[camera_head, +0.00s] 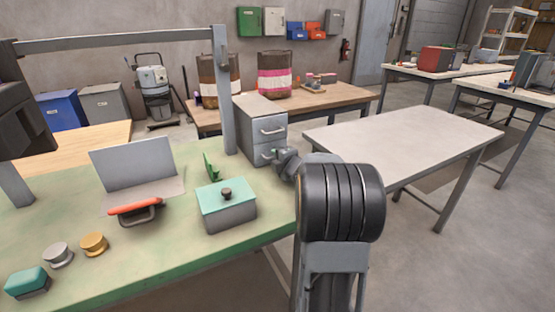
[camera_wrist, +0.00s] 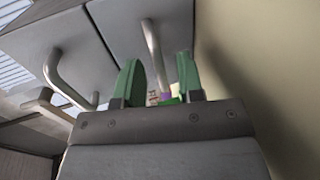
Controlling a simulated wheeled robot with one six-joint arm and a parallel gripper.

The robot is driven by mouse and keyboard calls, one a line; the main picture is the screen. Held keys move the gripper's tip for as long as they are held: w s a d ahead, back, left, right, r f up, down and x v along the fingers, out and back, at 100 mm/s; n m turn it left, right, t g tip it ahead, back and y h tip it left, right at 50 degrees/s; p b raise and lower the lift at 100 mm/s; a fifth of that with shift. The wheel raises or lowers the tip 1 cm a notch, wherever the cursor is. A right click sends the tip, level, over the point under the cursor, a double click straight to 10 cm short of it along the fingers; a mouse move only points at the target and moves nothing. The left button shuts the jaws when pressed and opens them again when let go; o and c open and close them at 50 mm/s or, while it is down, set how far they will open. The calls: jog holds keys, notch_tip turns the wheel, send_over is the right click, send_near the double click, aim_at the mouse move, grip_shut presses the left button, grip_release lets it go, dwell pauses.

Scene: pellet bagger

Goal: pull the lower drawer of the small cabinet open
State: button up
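The small grey cabinet (camera_head: 259,104) stands at the far right end of the green table, with two drawers one above the other. The upper drawer's bar handle (camera_head: 272,131) is clear. The lower drawer (camera_head: 258,157) looks shut and is partly hidden by my gripper (camera_head: 284,162), which is at its front. In the wrist view the two green fingers of my gripper (camera_wrist: 159,88) stand apart. One bar handle (camera_wrist: 152,45) shows in the gap between them, with space on both sides; I cannot tell whether it touches. Another handle (camera_wrist: 62,75) lies to the left.
On the green table are a teal-lidded box (camera_head: 227,210), an open grey case (camera_head: 135,165) with a red-orange handle (camera_head: 135,207), and knobs (camera_head: 93,243). A grey post (camera_head: 223,95) rises beside the cabinet. A bare pale table (camera_head: 410,138) stands right of my arm.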

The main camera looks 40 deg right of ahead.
jog(key=shift+w, duration=0.4)
jog(key=shift+c, duration=0.5)
grip_shut()
jog(key=shift+f, duration=0.1)
